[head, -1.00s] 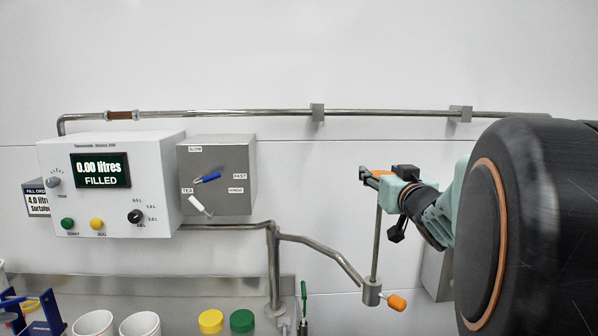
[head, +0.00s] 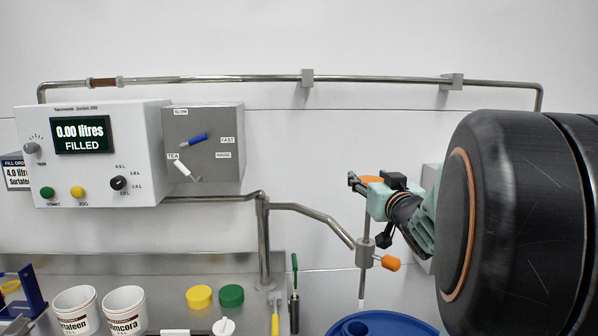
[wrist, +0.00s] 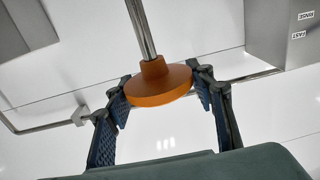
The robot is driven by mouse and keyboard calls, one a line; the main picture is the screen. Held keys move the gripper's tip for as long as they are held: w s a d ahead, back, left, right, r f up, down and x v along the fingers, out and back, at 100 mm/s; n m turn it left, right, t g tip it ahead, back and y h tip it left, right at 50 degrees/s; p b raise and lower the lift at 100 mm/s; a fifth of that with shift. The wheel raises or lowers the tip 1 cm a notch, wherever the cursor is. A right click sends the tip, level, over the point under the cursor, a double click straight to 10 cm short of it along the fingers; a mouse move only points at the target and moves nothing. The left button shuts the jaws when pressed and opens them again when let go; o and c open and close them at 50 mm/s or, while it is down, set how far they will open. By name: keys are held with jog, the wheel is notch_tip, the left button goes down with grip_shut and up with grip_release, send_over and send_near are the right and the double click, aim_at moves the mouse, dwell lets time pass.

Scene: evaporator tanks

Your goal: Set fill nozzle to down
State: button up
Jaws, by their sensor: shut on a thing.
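The fill nozzle is a thin vertical metal rod (head: 367,218) running through a grey collar (head: 364,252) at the end of the bent pipe. An orange knob (head: 390,262) sticks out from the collar's right side. The rod's lower end (head: 361,304) shows below the collar, just above the blue drum (head: 350,325). The rod's top carries an orange disc handle (wrist: 158,86), which also shows in the head view (head: 370,180). My gripper (wrist: 160,97) is shut on this disc, one finger on each side; in the head view it is at the rod's top (head: 363,183).
A white control box (head: 90,150) reads 0.00 litres, FILLED. A grey box (head: 204,145) with blue and white levers stands beside it. Cups (head: 125,312), yellow (head: 199,297) and green lids (head: 231,295) and upright tools (head: 294,300) are lower left and centre.

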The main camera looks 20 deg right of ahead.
aim_at(367, 234)
notch_tip(367, 234, down, 14)
jog(key=b, duration=0.9)
jog(key=shift+r, duration=0.1)
jog(key=o, duration=1.5)
jog(key=shift+o, duration=1.1)
notch_tip(367, 234, up, 10)
jog(key=shift+r, duration=0.1)
